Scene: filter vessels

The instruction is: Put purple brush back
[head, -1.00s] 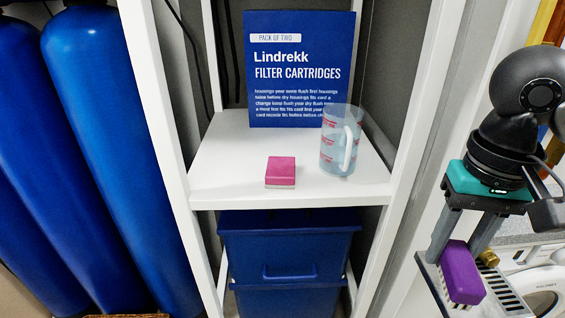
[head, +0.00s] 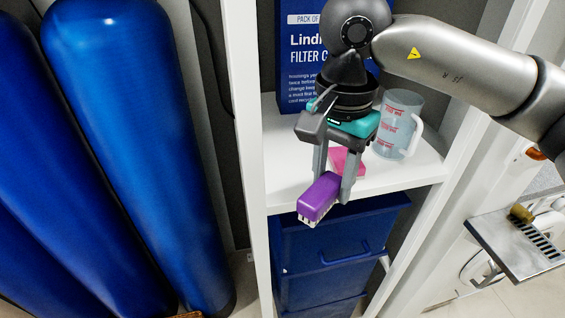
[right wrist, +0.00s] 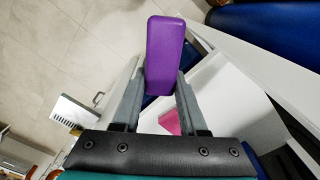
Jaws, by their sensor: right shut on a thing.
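The purple brush (head: 319,196) is held in my right gripper (head: 334,188), which is shut on it. In the head view the brush hangs in front of the white shelf's front edge, with its pale bristles facing down. In the right wrist view the purple brush (right wrist: 165,55) lies between the two fingers. A pink brush (head: 346,162) lies on the white shelf (head: 283,172), partly hidden behind my gripper. It also shows in the right wrist view (right wrist: 171,122). My left gripper is not in view.
A clear measuring jug (head: 398,125) stands on the shelf to the right of my gripper. A blue filter cartridge box (head: 296,60) stands behind. Blue drawers (head: 340,240) are below. The front left of the shelf is clear. A slotted metal tray (head: 515,250) is at the right.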

